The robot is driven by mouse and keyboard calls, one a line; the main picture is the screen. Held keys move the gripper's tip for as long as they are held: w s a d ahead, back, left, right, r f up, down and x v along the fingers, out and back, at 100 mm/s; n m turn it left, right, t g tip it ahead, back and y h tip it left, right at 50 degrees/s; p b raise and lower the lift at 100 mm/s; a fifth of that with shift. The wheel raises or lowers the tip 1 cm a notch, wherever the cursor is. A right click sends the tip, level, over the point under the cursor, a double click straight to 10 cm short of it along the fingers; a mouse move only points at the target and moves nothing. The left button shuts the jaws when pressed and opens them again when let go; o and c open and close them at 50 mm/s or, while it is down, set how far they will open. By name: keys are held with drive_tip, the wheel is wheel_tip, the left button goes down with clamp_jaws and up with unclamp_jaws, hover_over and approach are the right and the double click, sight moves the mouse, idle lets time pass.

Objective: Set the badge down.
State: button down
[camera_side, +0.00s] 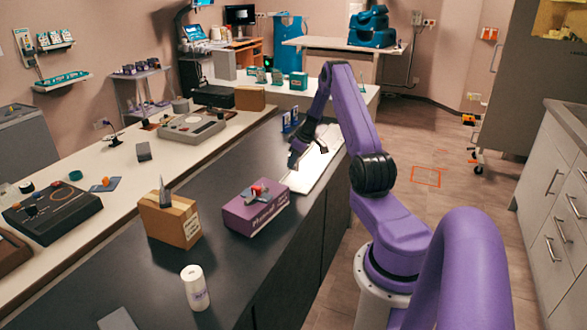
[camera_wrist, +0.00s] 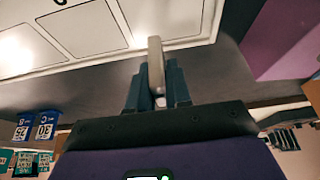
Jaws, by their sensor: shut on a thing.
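In the wrist view, a thin, pale grey-beige piece (camera_wrist: 156,64), seen nearly edge-on, stands between the two teal fingers of my gripper (camera_wrist: 157,84). I take it to be the badge; its face does not show. My gripper is shut on it. In the side view, my gripper (camera_side: 305,156) is over the far part of the dark counter, by a long white board (camera_side: 326,163). The badge is too small to make out there. In the wrist view, the white board (camera_wrist: 125,52) has dark outlined rectangles; I cannot tell whether the badge touches it.
Blue numbered blocks (camera_side: 287,121) stand beyond my gripper. The dark counter (camera_side: 225,168) left of my gripper is bare.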

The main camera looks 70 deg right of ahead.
sight(293, 170)
drive_tip(key=shift+w+f, duration=0.1)
drive_tip(key=shift+f, duration=1.55)
drive_tip(key=shift+f, duration=0.15)
drive_tip(key=c, duration=1.1)
unclamp_jaws()
drive_tip(key=shift+o, duration=0.2)
